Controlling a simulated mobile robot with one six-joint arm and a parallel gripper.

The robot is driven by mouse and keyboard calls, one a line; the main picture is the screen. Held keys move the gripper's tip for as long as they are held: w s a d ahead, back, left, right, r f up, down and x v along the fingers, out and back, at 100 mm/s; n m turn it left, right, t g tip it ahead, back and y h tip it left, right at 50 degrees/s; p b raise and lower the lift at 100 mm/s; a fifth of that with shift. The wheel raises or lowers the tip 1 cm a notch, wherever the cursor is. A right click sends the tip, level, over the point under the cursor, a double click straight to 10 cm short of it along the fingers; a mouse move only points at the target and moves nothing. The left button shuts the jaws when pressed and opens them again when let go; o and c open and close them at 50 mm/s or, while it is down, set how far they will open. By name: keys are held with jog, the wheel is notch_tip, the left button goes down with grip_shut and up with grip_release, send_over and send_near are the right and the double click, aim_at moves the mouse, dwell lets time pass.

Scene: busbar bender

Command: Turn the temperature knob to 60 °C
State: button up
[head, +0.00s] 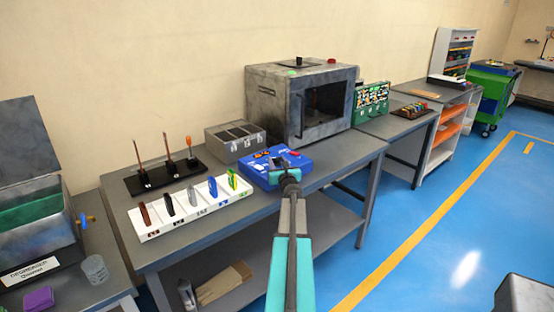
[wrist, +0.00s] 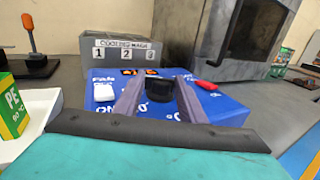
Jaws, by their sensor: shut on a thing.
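The blue control box (head: 250,177) sits on the grey workbench, in front of the grey oven-like cabinet. In the wrist view the blue box (wrist: 225,104) shows a black temperature knob (wrist: 160,103) on its top face, between my two fingers. My gripper (wrist: 158,88) is shut on the knob from its left and right sides. Part of an orange display (wrist: 140,71) shows behind the knob; its digits cannot be read. The printed scale around the knob is mostly covered by my fingers, so its setting cannot be told. In the head view my gripper (head: 284,172) hides the knob.
The box also has a white control (wrist: 103,92) at left and a red switch (wrist: 207,85) at right. A grey slotted cooling rack (wrist: 120,50) stands behind. A white tray (head: 150,230) of coloured pieces lies left. The cabinet (head: 270,100) stands close behind.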

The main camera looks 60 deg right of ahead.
jog(key=shift+s+d+r+n+t+y+p, duration=0.2)
jog(key=shift+n+t+y+p, duration=0.25)
jog(key=shift+p, duration=0.25)
jog(key=shift+n+t+y+p, duration=0.35)
jog(key=shift+y+p, duration=0.2)
jog(key=shift+p, duration=0.15)
jog(key=shift+s+d+f+n+t+y+p, duration=0.15)
jog(key=shift+d+n+t+y+p, duration=0.1)
jog(key=shift+n+t+y+p, duration=0.65)
jog(key=y, duration=0.1)
jog(key=n+y, duration=0.1)
jog(key=n+t+y, duration=0.1)
jog(key=shift+s+d+f+y, duration=0.1)
jog(key=shift+d+y, duration=0.15)
jog(key=shift+y, duration=0.15)
jog(key=shift+d+n+y+b, duration=0.1)
jog(key=shift+n+y+b, duration=0.3)
jog(key=shift+n+y, duration=0.65)
jog(key=shift+t+y, duration=0.3)
jog(key=shift+y, duration=0.25)
jog(key=shift+s+d+f+n+y+b, duration=0.1)
jog(key=shift+d+n+y+b, duration=0.1)
jog(key=shift+n+y+b, duration=1.35)
jog(key=y+b, duration=0.1)
jog(key=b, duration=0.5)
jog(key=shift+d+f, duration=0.1)
jog(key=shift+r+n+y+b, duration=0.3)
jog(key=shift+y+b, duration=0.45)
jog(key=shift+b, duration=1.4)
